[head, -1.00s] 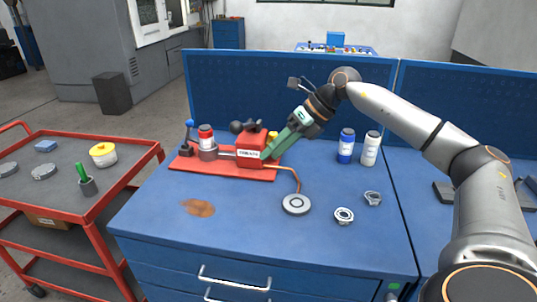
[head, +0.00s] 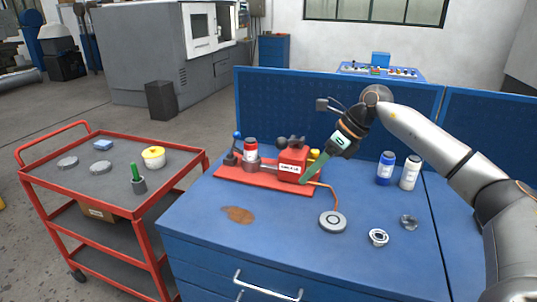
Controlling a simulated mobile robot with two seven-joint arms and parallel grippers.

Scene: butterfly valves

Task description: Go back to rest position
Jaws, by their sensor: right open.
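My right arm comes in from the right edge and reaches over the blue workbench (head: 290,242). My right gripper (head: 306,178) has green fingers that point down and left, in front of the right end of the red machine block (head: 288,161). The jaws are open; whether the fingertips touch the block I cannot tell. My left gripper is not in view.
A red cart (head: 110,190) with a yellow-lidded tub (head: 153,157) and grey discs stands left. A round grey disc (head: 333,221), a ring part (head: 378,237) and a blue bottle (head: 386,168) are on the bench. A blue back panel (head: 285,105) rises behind.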

